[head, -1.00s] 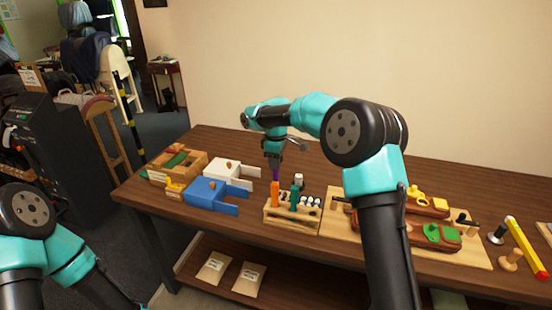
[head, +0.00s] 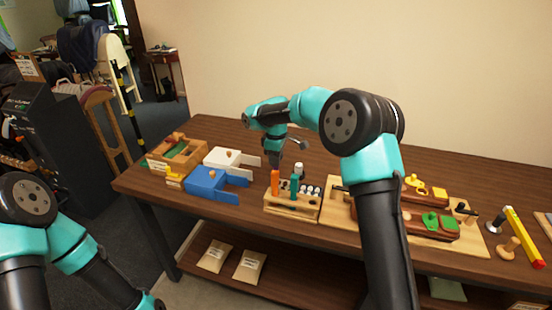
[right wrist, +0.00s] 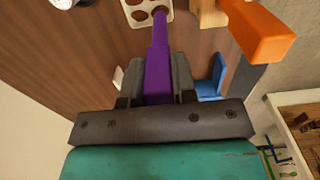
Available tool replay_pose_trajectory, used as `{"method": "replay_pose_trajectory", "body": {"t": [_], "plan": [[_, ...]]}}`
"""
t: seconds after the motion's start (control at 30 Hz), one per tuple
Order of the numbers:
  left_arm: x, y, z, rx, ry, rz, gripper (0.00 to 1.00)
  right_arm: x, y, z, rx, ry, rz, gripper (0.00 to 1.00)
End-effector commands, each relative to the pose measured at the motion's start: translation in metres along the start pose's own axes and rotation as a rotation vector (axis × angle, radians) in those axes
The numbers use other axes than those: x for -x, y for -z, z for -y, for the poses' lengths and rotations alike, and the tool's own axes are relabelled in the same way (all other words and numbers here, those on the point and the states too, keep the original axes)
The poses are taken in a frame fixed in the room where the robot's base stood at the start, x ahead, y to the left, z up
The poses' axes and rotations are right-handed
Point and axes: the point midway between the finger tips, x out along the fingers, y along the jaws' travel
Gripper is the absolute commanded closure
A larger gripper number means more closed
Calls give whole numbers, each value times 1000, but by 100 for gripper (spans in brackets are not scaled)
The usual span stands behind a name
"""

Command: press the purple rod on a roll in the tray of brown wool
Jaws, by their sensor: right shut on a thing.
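My right gripper (head: 274,163) is over the back left part of the wooden rack, shut on the purple rod (right wrist: 158,68). In the right wrist view the rod sticks out from between the fingers, and its far end overlaps a pale plate with dark holes (right wrist: 136,17). I cannot tell whether the tip is in a hole or above it. In the head view the rod is hard to make out. I cannot pick out the brown wool tray for certain. My left arm shows at the lower left, and its gripper is not in view.
The wooden rack (head: 290,209) holds an orange rod (head: 275,181), a teal rod (head: 294,187) and several pale pieces. To its left stand a blue box (head: 206,182), a white box (head: 222,159) and a wooden box (head: 160,153). A board (head: 340,211) with brown blocks lies right.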

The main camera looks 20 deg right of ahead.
Motion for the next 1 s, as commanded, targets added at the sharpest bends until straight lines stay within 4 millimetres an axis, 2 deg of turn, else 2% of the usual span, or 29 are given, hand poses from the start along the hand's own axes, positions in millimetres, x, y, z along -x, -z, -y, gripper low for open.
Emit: {"method": "replay_pose_trajectory", "body": {"t": [1.0], "plan": [[0,0,0,0,0,0,57,-6,0,0,0,-1,-1,92]]}}
